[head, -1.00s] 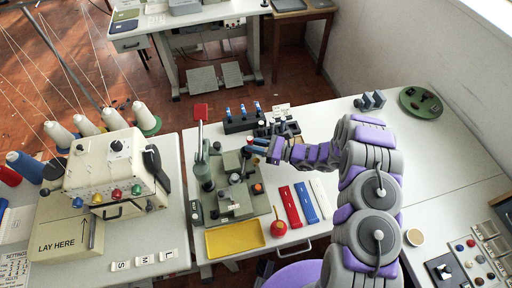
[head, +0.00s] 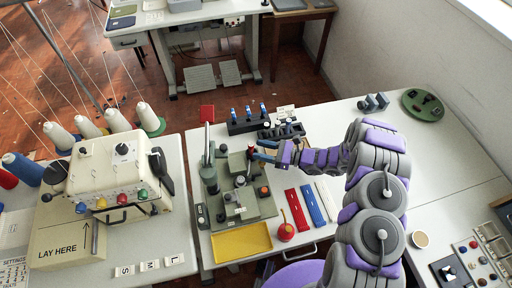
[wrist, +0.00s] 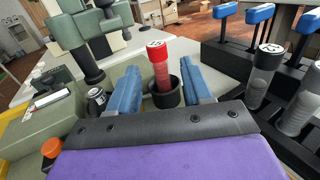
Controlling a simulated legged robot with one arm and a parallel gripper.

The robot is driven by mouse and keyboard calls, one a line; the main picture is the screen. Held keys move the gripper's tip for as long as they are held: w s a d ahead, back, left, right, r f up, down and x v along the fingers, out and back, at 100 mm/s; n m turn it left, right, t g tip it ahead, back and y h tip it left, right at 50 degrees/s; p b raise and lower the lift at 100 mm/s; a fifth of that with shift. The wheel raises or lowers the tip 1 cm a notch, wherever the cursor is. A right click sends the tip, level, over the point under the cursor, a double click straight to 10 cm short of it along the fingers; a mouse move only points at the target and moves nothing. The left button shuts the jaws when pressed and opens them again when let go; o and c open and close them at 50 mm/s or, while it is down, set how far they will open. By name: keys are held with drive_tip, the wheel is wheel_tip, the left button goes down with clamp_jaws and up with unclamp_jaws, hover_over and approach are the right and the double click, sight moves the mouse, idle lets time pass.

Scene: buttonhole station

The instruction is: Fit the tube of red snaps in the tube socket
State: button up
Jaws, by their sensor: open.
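The tube of red snaps (wrist: 160,70) stands upright in the wrist view, red with a white marked cap. Its lower end is inside a black round cup, the tube socket (wrist: 166,95), on the green press station (head: 238,205). My gripper (wrist: 158,85) is open, with one blue finger on each side of the tube and gaps showing between. In the head view my gripper (head: 257,150) is at the back right of the press, around the small red tube (head: 250,151). The tube's bottom and the socket's inside are hidden.
A black rack (wrist: 275,75) with blue levers and grey tubes stands close right of my gripper. The press's green column (wrist: 85,45) stands close left. A yellow tray (head: 242,241), a red pincushion (head: 286,231) and coloured strips (head: 312,205) lie in front.

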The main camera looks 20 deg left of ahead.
drive_tip(key=d, duration=0.6)
drive_tip(key=d+p, duration=0.1)
drive_tip(key=d, duration=0.3)
drive_tip(key=shift+w+r, duration=0.2)
drive_tip(key=shift+r, duration=0.05)
drive_tip(key=shift+a+f, duration=0.15)
drive_tip(key=shift+a, duration=0.45)
drive_tip(key=s+d+r+n+g+h, duration=0.1)
drive_tip(key=s+r+n+g+h, duration=0.2)
drive_tip(key=s+r+n, duration=0.5)
drive_tip(key=s+d+r+n+g+h, duration=0.15)
drive_tip(key=s+r+h, duration=0.25)
drive_tip(key=r, duration=0.7)
drive_tip(key=s+d+r+n+t+h, duration=0.2)
drive_tip(key=s+d+r+n+h, duration=0.2)
drive_tip(key=s+d, duration=0.4)
drive_tip(key=s+d+r+n+t+h, duration=0.1)
drive_tip(key=s+d+r+n+h, duration=0.3)
drive_tip(key=s+d, duration=0.5)
drive_tip(key=s+r+h, duration=0.2)
drive_tip(key=s+h, duration=0.1)
drive_tip(key=s, duration=0.1)
drive_tip(key=shift+s+t, duration=0.3)
drive_tip(key=shift+t, duration=0.05)
drive_tip(key=shift+r, duration=0.1)
